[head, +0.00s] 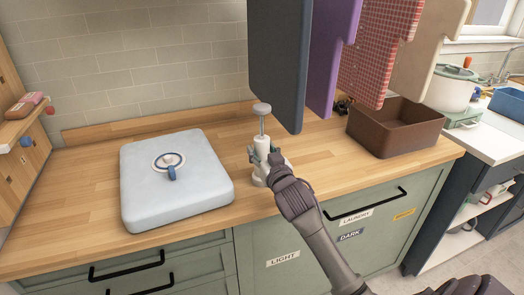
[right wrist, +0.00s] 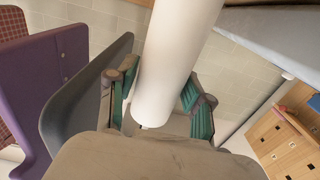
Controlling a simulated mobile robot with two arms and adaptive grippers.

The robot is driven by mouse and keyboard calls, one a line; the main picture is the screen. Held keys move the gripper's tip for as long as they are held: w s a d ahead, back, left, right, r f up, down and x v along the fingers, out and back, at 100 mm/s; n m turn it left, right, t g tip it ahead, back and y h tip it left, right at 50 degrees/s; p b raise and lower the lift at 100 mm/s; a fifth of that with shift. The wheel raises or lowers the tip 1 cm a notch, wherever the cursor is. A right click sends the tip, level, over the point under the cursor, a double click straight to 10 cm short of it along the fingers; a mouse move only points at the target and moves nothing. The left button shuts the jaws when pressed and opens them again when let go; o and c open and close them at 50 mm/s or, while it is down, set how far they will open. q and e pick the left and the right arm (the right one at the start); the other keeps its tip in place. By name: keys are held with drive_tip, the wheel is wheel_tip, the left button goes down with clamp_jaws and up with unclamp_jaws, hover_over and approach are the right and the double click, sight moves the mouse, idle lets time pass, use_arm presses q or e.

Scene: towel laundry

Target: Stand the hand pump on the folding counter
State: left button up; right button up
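The hand pump (head: 262,142) is a white cylinder with a grey plunger and round knob on top. It stands upright on the wooden folding counter (head: 84,171), right of a puffy pale-blue bag, and its base appears to rest on the wood. My right gripper (head: 264,160) is around its body at mid-height. In the right wrist view, the white cylinder of the pump (right wrist: 172,55) lies between the green-padded fingers (right wrist: 162,100), which appear to press on both sides. My left gripper is not in view.
The pale-blue bag (head: 205,195) has a round valve (head: 168,160). Hanging towels, dark grey (head: 277,60), purple (head: 328,55) and red-checked (head: 378,50), come down close right of the pump. A brown bin (head: 385,142) stands further right. The front counter strip is clear.

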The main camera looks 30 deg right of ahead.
drive_tip(key=shift+o, duration=0.8)
drive_tip(key=shift+r, duration=0.1)
drive_tip(key=b+v, duration=0.1)
drive_tip(key=v, duration=1.1)
